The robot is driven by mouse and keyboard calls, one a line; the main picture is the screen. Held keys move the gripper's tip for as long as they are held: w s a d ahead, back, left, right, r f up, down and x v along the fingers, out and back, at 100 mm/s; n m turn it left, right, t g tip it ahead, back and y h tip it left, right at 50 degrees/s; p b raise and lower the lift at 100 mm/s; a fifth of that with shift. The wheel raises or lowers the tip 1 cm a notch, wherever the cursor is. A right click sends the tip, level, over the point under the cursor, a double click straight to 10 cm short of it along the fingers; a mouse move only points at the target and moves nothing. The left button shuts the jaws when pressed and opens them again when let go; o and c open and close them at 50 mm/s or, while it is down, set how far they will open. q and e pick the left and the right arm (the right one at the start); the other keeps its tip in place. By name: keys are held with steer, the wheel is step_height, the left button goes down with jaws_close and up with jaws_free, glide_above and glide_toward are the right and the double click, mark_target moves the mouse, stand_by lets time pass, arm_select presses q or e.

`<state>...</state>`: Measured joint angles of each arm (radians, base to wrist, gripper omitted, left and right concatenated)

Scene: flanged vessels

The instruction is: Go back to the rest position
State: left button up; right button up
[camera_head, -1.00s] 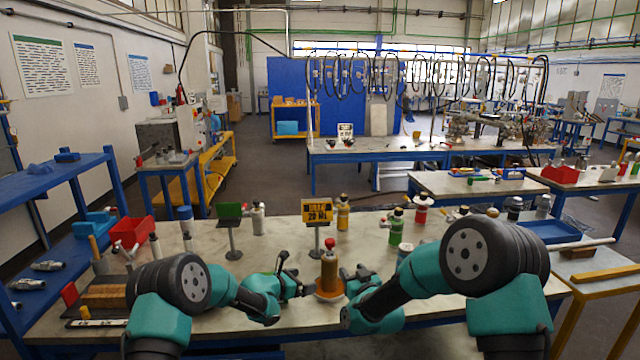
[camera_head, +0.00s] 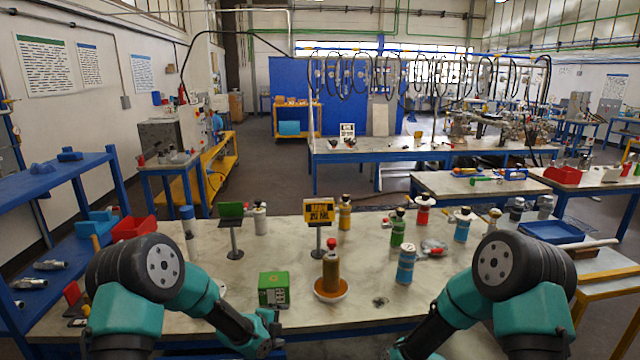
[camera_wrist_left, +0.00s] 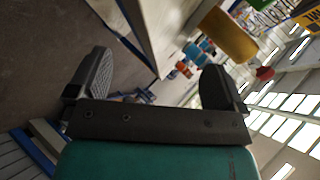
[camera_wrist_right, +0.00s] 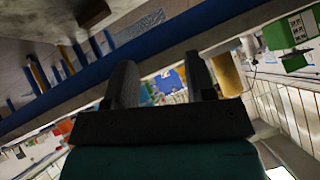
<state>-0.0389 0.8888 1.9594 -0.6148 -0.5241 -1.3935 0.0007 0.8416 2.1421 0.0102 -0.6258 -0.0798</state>
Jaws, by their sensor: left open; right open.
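An amber flanged vessel (camera_head: 331,268) with a red top stands upright in an orange dish (camera_head: 331,292) at the front middle of the table. My left gripper (camera_head: 268,330) is low at the table's front edge, left of the dish and apart from it. In the left wrist view its two fingers (camera_wrist_left: 155,85) are spread with nothing between them. My right gripper is hidden or cut off at the bottom of the head view. In the right wrist view its fingers (camera_wrist_right: 162,80) are apart and empty.
A green box (camera_head: 273,290) stands between my left arm and the dish. A blue bottle (camera_head: 405,264), a green bottle (camera_head: 397,230) and a yellow sign (camera_head: 319,213) stand behind. A blue tray (camera_head: 550,231) lies at the right.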

arm_select(q)
steer(key=s+a+f+n+g+y, duration=0.1)
steer(key=s+a+f+n+g, duration=0.15)
steer(key=s+f+n, duration=0.55)
steer(key=s+a+f+n+g+y, duration=0.1)
steer(key=s+a+f+n, duration=0.3)
steer(key=s, duration=0.6)
steer(key=s+a+f+n+g, duration=0.1)
steer(key=s+n+g, duration=0.1)
steer(key=s+n, duration=0.4)
steer(key=s+a+f+n+g+y, duration=0.1)
steer(key=s+a+n+g, duration=0.1)
steer(key=s+n, duration=0.4)
steer(key=s, duration=0.5)
steer(key=shift+s, duration=0.15)
arm_select(e)
steer(key=s+d+f+g, duration=0.1)
steer(key=s+f+g, duration=0.3)
steer(key=s, duration=0.9)
steer(key=s+d+f+m+g, duration=0.1)
steer(key=s+f+g, duration=0.3)
steer(key=s, duration=0.9)
steer(key=shift+s+f+y, duration=0.3)
steer(key=shift+s+f, duration=0.05)
steer(key=shift+f, duration=0.55)
